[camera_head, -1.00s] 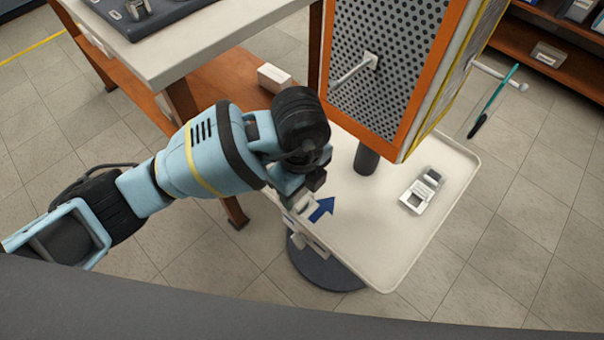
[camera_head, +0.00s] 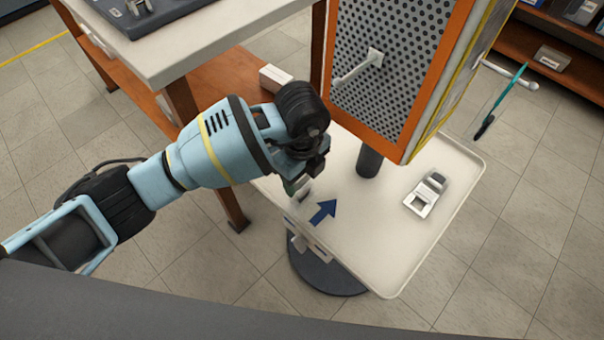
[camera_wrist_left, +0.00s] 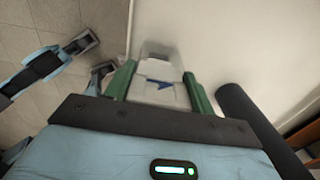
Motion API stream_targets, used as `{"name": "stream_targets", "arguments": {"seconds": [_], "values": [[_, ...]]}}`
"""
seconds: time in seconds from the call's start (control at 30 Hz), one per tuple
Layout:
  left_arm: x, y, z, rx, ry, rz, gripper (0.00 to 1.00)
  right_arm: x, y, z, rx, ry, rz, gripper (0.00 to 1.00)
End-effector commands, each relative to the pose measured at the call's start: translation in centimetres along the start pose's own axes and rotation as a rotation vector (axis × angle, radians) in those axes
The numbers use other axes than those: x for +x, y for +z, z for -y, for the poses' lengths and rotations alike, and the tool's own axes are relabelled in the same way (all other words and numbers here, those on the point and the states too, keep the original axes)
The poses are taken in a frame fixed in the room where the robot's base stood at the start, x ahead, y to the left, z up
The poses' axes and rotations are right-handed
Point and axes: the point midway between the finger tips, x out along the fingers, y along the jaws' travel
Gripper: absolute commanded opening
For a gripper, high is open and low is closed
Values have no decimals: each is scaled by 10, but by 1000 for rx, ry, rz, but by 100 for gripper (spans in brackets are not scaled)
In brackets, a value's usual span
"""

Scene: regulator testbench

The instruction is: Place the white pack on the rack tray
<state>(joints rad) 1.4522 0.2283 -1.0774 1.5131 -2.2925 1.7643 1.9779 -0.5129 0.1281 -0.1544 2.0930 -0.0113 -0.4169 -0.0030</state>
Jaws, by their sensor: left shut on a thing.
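My left gripper (camera_wrist_left: 158,88) is shut on a white-and-grey pack (camera_wrist_left: 160,62), its green fingers on either side. A blue arrow shape shows within the pack's outline; I cannot tell if it is printed there or seen through an opening. In the head view the gripper (camera_head: 299,188) is near the left edge of a white tray (camera_head: 390,265), beside its blue arrow (camera_head: 323,211). Most of the pack is hidden there by the wrist, and contact with the tray cannot be judged. My right gripper (camera_wrist_left: 86,41) shows small at upper left in the wrist view.
A grey-white device (camera_head: 426,195) lies on the tray's right part. A dark post (camera_head: 368,161) carries an orange-framed perforated panel (camera_head: 385,65) above the tray. A white table (camera_head: 185,50) stands at left, with a white box (camera_head: 274,77) on its wooden lower shelf.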

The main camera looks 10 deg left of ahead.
Motion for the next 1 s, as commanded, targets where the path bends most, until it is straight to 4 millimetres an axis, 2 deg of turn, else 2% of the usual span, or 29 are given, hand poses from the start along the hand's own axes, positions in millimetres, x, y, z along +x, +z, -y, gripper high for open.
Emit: {"name": "stream_targets", "arguments": {"seconds": [0.27,0.3,0.43,0.77,0.87,1.0], "values": [[2,0,0,0,-1,0,31,0,0,0,0,0,0,64],[2,0,0,1,-1,0,58,0,0,0,0,0,0,64],[2,0,0,0,-1,0,75,0,0,0,1,1,0,64],[0,0,0,0,-1,0,76,0,0,0,3,1,-1,64],[-8,0,0,0,-2,1,76,-1,-2,0,3,1,-2,64],[-31,0,1,1,-4,1,76,-4,-5,1,3,1,-6,64]]}}
